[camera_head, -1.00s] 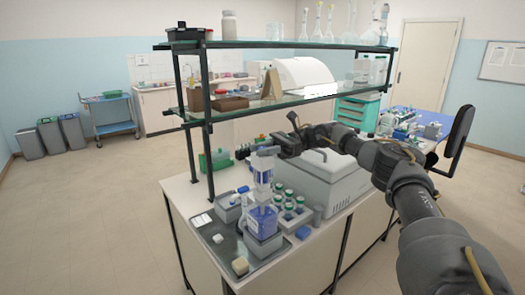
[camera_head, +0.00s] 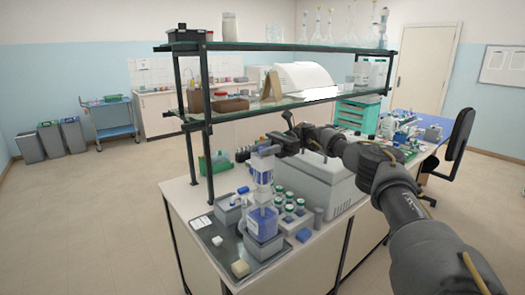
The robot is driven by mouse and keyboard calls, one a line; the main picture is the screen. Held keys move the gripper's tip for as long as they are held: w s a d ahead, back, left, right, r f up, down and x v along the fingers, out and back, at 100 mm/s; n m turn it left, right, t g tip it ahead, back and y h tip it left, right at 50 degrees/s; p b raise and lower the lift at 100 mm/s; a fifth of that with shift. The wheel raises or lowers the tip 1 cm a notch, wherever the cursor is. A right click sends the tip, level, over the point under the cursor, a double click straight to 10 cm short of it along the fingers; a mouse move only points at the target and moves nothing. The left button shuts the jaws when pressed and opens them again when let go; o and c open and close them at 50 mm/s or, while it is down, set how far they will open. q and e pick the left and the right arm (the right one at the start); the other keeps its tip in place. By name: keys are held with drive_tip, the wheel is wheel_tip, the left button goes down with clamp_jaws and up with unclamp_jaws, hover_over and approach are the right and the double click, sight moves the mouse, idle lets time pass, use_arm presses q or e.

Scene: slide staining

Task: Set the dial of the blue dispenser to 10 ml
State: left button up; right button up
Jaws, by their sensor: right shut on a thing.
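The blue dispenser (camera_head: 262,222) stands upright on a grey tray (camera_head: 226,251) at the near left corner of the bench, with a clear upper cylinder (camera_head: 261,172) above its blue body. My right gripper (camera_head: 268,148) reaches in from the right at the height of the dispenser's top. It is shut on a part at the top of the dispenser. The dial and its scale are too small to read, and the gripper partly hides the top. My left gripper is not in view.
Several green-capped bottles (camera_head: 290,209) stand in a rack right of the dispenser. A grey lidded machine (camera_head: 325,185) sits behind them, under my right arm. Glass shelves (camera_head: 270,46) on black posts rise behind.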

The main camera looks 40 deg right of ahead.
drive_tip(key=o, duration=1)
drive_tip(key=shift+r, duration=0.35)
wheel_tip(320, 180, up, 2)
drive_tip(key=shift+s+r+b, duration=0.15)
drive_tip(key=shift+r+b, duration=0.1)
drive_tip(key=shift+b, duration=0.5)
drive_tip(key=s+a+r+b, duration=0.6)
drive_tip(key=s+a+r, duration=0.2)
drive_tip(key=s, duration=0.3)
drive_tip(key=shift+a+r+b, duration=0.25)
drive_tip(key=shift+r+b, duration=0.1)
drive_tip(key=shift+r, duration=0.55)
drive_tip(key=shift+w+a, duration=0.1)
drive_tip(key=shift+w, duration=0.05)
